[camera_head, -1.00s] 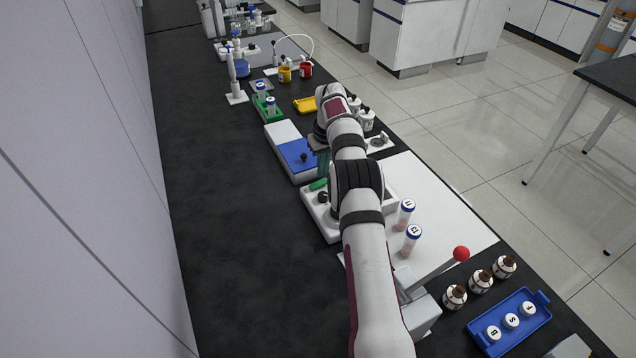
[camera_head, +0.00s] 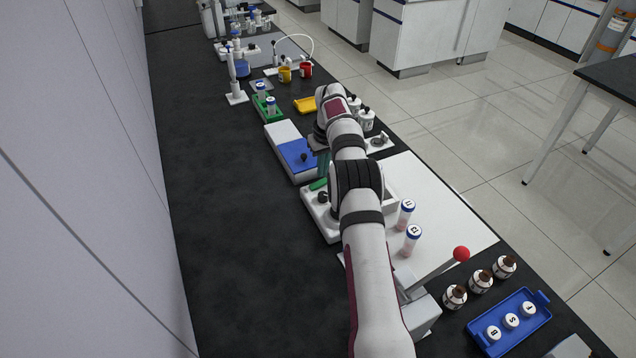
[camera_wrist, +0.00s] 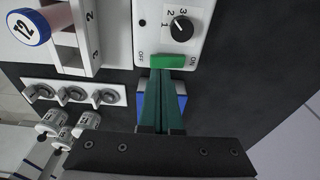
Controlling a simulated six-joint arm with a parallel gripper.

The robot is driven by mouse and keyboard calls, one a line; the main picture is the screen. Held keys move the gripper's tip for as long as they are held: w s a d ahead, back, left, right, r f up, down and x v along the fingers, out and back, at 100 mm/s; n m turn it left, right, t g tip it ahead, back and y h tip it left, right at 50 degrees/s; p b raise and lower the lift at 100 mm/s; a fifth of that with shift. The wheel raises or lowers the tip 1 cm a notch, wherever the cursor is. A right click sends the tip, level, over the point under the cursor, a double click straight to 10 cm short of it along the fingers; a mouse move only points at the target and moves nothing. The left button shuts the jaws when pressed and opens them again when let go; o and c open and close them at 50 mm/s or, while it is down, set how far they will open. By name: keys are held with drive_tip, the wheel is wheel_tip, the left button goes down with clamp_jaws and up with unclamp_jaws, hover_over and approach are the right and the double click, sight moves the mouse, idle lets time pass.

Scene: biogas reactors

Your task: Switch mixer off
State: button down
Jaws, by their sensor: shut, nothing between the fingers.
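The mixer (camera_head: 316,215) is a white unit, partly hidden behind my arm in the head view. Its front panel (camera_wrist: 203,35) shows in the wrist view with a black dial (camera_wrist: 181,27) marked 1, 2, 3 and a green switch (camera_wrist: 168,61) between the labels OFF and ON. The switch also shows in the head view (camera_head: 318,184). My gripper (camera_wrist: 165,74) has green fingers, shut and empty. Their tips are right at the switch's near edge; I cannot tell whether they touch. I cannot tell which way the switch is set.
A blue and white device (camera_head: 297,155) is on the bench beyond the mixer. A red-knobbed lever (camera_head: 461,254) stands at the near right. The bench's left side is clear.

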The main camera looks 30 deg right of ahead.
sight(322, 182)
drive_tip(key=shift+f, duration=1.25)
idle(0.4)
drive_tip(key=shift+r, duration=3.55)
drive_tip(key=shift+a+r, duration=0.1)
drive_tip(key=s+a+r+m+y, duration=0.1)
drive_tip(key=s+a+r+m, duration=0.1)
drive_tip(key=s+a+r, duration=1.2)
drive_tip(key=s+a+f+m, duration=0.1)
drive_tip(key=s+a, duration=0.2)
drive_tip(key=s, duration=0.7)
drive_tip(key=s+a+f+m+g, duration=0.1)
drive_tip(key=s+a+f, duration=0.1)
drive_tip(key=s, duration=0.7)
drive_tip(key=s+a+f+m+g, duration=0.1)
drive_tip(key=s+a, duration=0.3)
drive_tip(key=s, duration=0.6)
drive_tip(key=shift+s+a+f+m+y, duration=0.3)
drive_tip(key=shift+s+a+f+y, duration=0.05)
drive_tip(key=shift+a+f+y, duration=0.1)
